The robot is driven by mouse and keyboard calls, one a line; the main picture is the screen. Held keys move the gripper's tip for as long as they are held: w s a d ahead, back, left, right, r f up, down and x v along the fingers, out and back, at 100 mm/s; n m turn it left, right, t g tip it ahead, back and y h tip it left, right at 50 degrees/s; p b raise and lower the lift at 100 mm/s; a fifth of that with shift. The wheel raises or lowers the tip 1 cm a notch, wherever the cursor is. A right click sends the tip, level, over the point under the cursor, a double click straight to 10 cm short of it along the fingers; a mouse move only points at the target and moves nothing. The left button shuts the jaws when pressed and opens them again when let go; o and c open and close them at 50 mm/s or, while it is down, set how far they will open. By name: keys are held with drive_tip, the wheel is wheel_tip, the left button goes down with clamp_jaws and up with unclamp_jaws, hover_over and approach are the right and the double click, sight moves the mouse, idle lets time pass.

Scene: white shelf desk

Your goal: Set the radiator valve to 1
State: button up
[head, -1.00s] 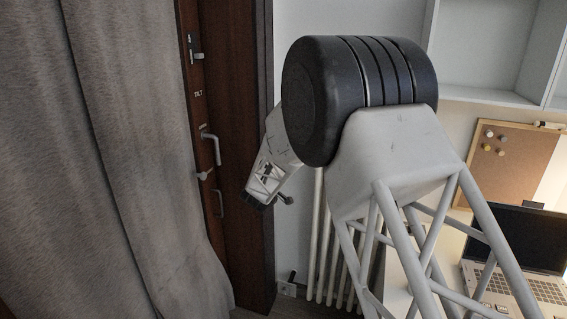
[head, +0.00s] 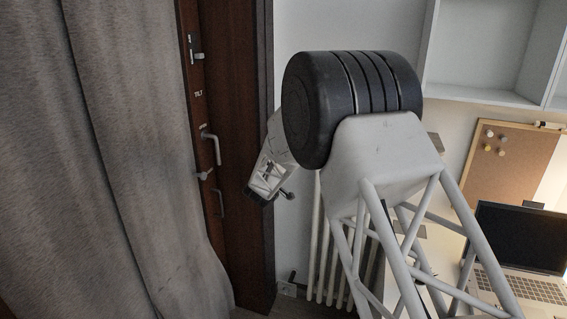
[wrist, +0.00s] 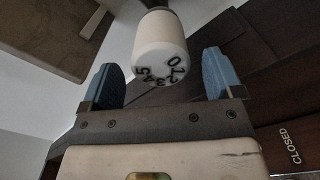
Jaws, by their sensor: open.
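The radiator valve knob (wrist: 160,45) is a white cylinder in the upper middle of the wrist view. Black digits from 0 to 5 curve along its near end; 0 and 1 are at the right, 4 and 5 at the left. My gripper (wrist: 159,72) is open, with one blue finger on each side of the knob in the picture. Gaps show between the knob and both fingers. I cannot tell how far the knob is in depth. In the head view the white radiator (head: 327,245) stands behind my arm; the valve cannot be made out there.
A dark wooden door frame (head: 243,150) and a grey curtain (head: 120,160) are at the left of the head view. A desk with a laptop (head: 520,240), a cork board (head: 510,165) and a white shelf (head: 480,45) are at the right.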

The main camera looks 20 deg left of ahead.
drive_tip(key=shift+w, duration=2.2)
drive_tip(key=shift+c, duration=0.2)
drive_tip(key=c, duration=0.9)
